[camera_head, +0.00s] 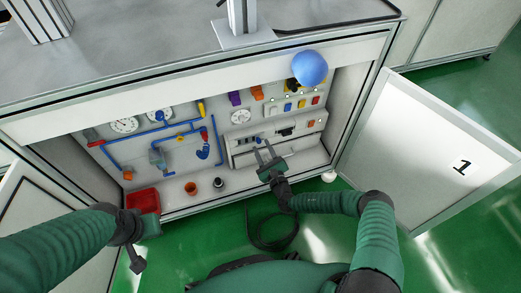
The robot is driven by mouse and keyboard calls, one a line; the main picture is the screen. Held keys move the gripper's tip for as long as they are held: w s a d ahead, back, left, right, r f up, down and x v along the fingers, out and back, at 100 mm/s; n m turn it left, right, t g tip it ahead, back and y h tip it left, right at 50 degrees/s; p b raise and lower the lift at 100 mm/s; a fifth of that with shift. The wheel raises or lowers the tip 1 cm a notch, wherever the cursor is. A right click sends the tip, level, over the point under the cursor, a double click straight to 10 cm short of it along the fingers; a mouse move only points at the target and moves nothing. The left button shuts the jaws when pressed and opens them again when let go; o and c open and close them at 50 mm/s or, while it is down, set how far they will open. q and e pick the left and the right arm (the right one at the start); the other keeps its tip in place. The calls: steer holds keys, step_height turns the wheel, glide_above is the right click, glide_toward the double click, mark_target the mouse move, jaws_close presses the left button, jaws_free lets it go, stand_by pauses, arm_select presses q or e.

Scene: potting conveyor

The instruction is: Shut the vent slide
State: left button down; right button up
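The vent slide appears to be part of the slotted grey panel (243,146) low on the right side of the open cabinet; a small blue knob (258,139) shows on it. I cannot tell how far the slide stands open. My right gripper (265,149) is in front of this panel, its two fingers spread apart and pointing at the knob. The fingertips are close to the knob, and I cannot tell whether they touch it. My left gripper (137,262) hangs at the lower left, away from the panel, and its fingers are too small to read.
A red bin (144,201), an orange cup (191,188) and a dark cup (219,183) stand on the cabinet floor. Blue pipes (155,131) and gauges (124,125) fill the left side. A blue ball (309,68) shows at the cabinet's top edge. The right door (425,140) stands open.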

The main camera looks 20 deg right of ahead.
mark_target(252, 142)
steer(key=shift+w+a, duration=0.15)
steer(key=shift+w, duration=1)
jaws_close()
stand_by(0.5)
